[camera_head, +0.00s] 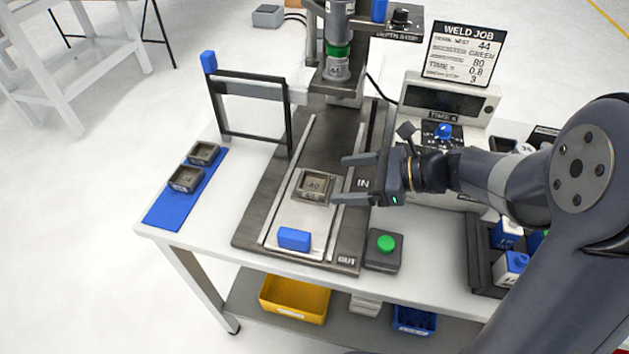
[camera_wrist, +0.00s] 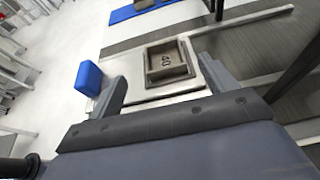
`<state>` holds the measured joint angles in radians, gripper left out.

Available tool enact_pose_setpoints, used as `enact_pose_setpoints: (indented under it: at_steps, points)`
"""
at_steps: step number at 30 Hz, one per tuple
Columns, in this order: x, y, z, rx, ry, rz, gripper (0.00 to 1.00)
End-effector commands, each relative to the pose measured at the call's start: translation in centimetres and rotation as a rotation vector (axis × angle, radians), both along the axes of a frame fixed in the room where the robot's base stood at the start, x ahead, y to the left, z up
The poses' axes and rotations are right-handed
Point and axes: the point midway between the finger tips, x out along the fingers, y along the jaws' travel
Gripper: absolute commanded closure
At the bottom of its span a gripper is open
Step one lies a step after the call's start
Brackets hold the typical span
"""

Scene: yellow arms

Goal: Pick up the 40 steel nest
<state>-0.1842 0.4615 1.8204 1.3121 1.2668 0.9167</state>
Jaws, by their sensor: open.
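The steel nest marked 40 (camera_head: 314,186) is a small square grey block with a recess. It sits on the light sliding plate of the press fixture, in front of the weld head. In the wrist view the nest (camera_wrist: 168,62) shows its number 40 beyond my fingers. My gripper (camera_head: 345,178) is open and empty, just right of the nest, with its fingers pointing left toward it. In the wrist view the open fingers (camera_wrist: 160,92) stand on either side of the nest's near side. Whether a finger touches the nest I cannot tell.
A blue handle block (camera_head: 294,239) stands at the plate's front end. Two other nests (camera_head: 186,179) lie on a blue mat (camera_head: 160,213) at left. A dark frame (camera_head: 251,88) stands behind. A green button box (camera_head: 384,250) and a job sign (camera_head: 461,55) are at right.

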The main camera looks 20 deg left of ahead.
Motion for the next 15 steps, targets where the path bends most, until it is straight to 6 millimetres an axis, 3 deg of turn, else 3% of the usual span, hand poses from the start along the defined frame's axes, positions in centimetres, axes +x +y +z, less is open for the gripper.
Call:
enact_pose_setpoints:
  at_steps: [15]
  points:
    - [-0.3, 5.5, -2.2, -0.003, -0.001, 0.004, 0.2]
